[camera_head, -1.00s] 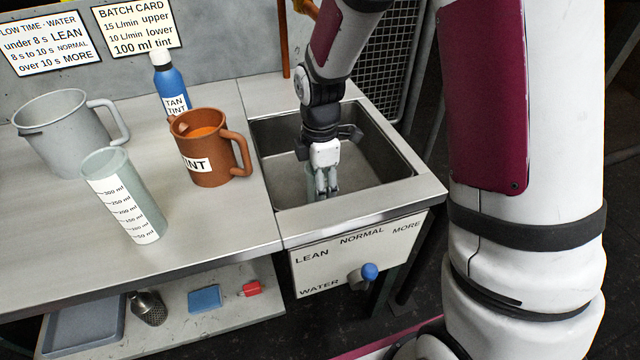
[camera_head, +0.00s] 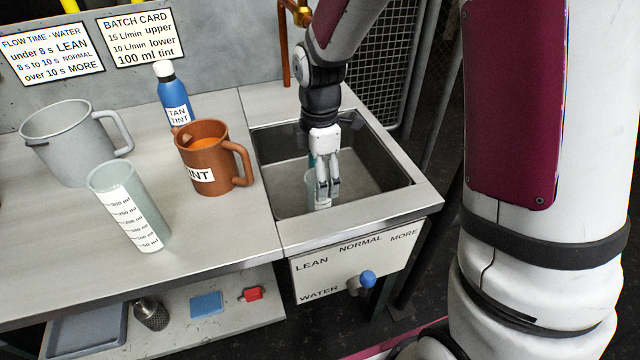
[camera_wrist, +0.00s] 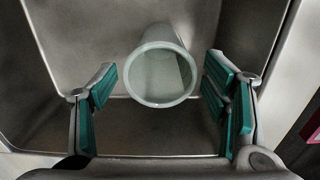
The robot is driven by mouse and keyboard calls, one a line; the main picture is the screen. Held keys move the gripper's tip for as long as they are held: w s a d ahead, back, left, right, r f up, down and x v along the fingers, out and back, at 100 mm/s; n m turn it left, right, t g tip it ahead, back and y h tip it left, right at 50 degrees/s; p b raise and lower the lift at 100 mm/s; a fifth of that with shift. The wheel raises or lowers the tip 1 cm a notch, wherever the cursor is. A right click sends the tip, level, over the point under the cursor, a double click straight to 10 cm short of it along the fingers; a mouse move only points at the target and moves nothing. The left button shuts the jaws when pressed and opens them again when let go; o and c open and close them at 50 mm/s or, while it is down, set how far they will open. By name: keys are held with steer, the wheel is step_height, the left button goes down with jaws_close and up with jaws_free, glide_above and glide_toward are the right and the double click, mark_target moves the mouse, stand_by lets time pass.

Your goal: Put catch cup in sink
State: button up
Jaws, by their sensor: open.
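The catch cup (camera_wrist: 160,72) is a pale grey-green translucent cup. In the wrist view it is inside the sink (camera_wrist: 62,50), between the two spread fingers of my gripper (camera_wrist: 162,100), with a gap on each side. In the head view my gripper (camera_head: 322,198) points down into the sink (camera_head: 350,205), and a small part of the cup shows beside the fingers (camera_head: 311,180). The gripper is open. The cup looks empty. Whether its base rests on the sink floor I cannot tell.
A graduated cylinder (camera_head: 130,210), a brown mug (camera_head: 205,165) with orange liquid, a blue tint bottle (camera_head: 173,98) and a grey jug (camera_head: 70,145) stand on the bench left of the sink. A copper pipe (camera_head: 286,50) rises behind it. A blue-knobbed lever (camera_head: 368,279) is on the front panel.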

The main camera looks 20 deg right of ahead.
step_height(320, 180, up, 7)
steer(key=p, duration=0.1)
steer(key=shift+f+p, duration=0.2)
steer(key=shift+p, duration=0.1)
steer(key=shift+s, duration=0.1)
steer(key=s+d+r+m, duration=0.1)
steer(key=s+r+m, duration=0.4)
steer(key=s+r, duration=0.2)
steer(key=s+r+m, duration=0.2)
steer(key=s+m, duration=0.4)
steer(key=s, duration=0.6)
steer(key=s+d+r+m, duration=0.1)
steer(key=s+r+m, duration=0.2)
steer(key=s+m, duration=0.4)
steer(key=s, duration=0.5)
steer(key=shift+s+d+t, duration=0.2)
steer(key=shift+d+t, duration=0.05)
steer(key=shift+t, duration=0.05)
steer(key=shift+r, duration=0.1)
